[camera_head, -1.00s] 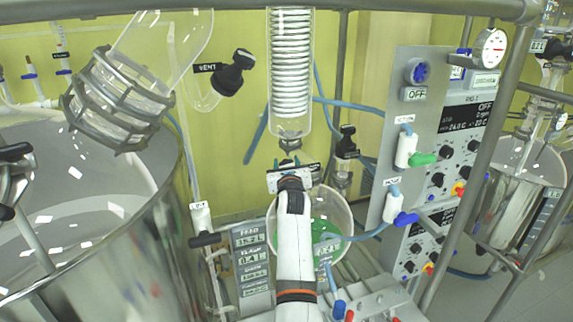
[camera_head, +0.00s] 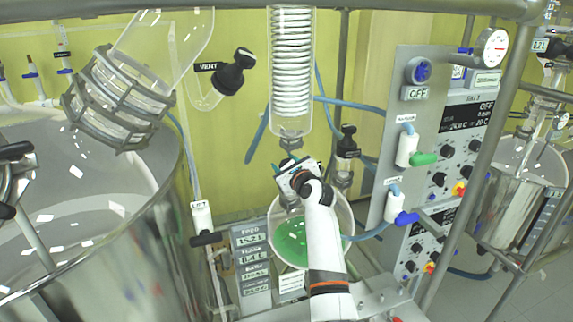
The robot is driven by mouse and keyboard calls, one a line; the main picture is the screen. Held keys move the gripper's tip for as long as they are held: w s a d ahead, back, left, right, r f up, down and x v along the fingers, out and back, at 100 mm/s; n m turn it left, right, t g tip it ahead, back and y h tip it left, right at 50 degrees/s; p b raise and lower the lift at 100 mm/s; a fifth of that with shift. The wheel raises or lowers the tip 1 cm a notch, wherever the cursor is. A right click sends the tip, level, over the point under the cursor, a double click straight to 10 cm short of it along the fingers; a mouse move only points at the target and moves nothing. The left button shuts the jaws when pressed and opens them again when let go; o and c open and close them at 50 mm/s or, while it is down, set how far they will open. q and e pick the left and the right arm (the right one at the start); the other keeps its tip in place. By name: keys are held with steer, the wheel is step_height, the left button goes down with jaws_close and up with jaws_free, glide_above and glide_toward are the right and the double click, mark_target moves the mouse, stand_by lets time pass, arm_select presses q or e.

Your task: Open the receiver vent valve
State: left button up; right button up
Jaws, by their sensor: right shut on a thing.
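The receiver (camera_head: 335,215) is a clear round vessel with green liquid, below the glass coil condenser (camera_head: 291,75). My right gripper (camera_head: 288,164) is at the top of the receiver, just under the condenser outlet. It is shut on a small part there, which looks like the receiver vent valve handle. The gripper body hides most of that handle, so its exact angle cannot be told. My right arm crosses in front of the receiver and covers part of its right side. My left gripper does not show.
A black-knobbed valve labelled VENT (camera_head: 232,72) stands at upper left. Another black-topped valve (camera_head: 347,145) is close right of my gripper. The control panel (camera_head: 425,75) with hoses is farther right. A large steel vessel (camera_head: 110,240) fills the left.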

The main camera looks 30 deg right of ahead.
steer(key=n+y, duration=0.1)
steer(key=n, duration=0.1)
steer(key=n+g+y, duration=0.1)
steer(key=y, duration=0.1)
steer(key=n+y, duration=0.2)
steer(key=shift+a+f+n+g, duration=0.1)
steer(key=shift+a+n+g, duration=0.15)
steer(key=shift+n+g, duration=0.05)
steer(key=n+g+y, duration=0.1)
steer(key=n, duration=0.1)
steer(key=n+g+y, duration=0.1)
steer(key=shift+s+a+f+n+g+y, duration=0.1)
steer(key=shift+a+f+n+g+y, duration=0.1)
steer(key=shift+n+g+y, duration=0.15)
steer(key=n+g+y, duration=0.1)
steer(key=n, duration=0.1)
steer(key=n+g+y, duration=0.1)
steer(key=n+g, duration=0.1)
steer(key=shift+s+a+f+g, duration=0.15)
steer(key=shift+s+a+g, duration=0.05)
steer(key=shift+g, duration=0.05)
steer(key=shift+s+a+f+n+g+y, duration=0.1)
steer(key=shift+s+f+n+g+y, duration=0.05)
steer(key=shift+n+g, duration=0.55)
steer(key=shift+s+a+f+n+g+y, duration=0.1)
steer(key=shift+n+g, duration=0.55)
steer(key=shift+g, duration=0.05)
steer(key=shift+f, duration=0.1)
steer(key=o, duration=1)
steer(key=shift+w, duration=0.1)
